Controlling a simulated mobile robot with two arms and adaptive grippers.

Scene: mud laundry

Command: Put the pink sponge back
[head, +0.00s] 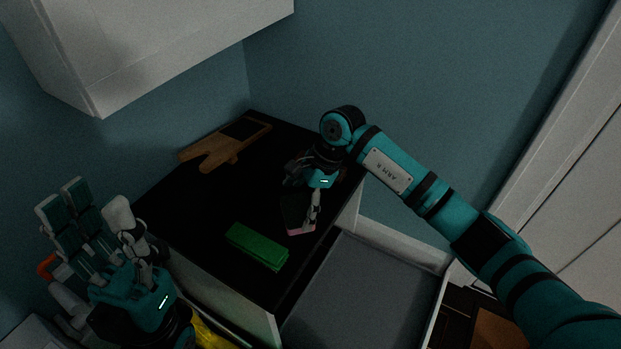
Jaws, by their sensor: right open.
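The pink sponge (301,233) lies on the black countertop (185,215) near its right edge. Only a thin pink rim shows clearly below a dark upper face. My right gripper (304,206) reaches down over it from the right and is open. One pale finger is beside or over the sponge's right side; the other finger is mostly hidden, and I cannot tell if they touch it. My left gripper (100,215) is open and empty, raised at the lower left, away from the countertop objects.
A green block-like sponge (257,246) lies left of the pink one. A wooden board-like item (222,148) lies at the back. A white wall cabinet (150,45) hangs upper left. Something yellow (212,335) shows below the counter.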

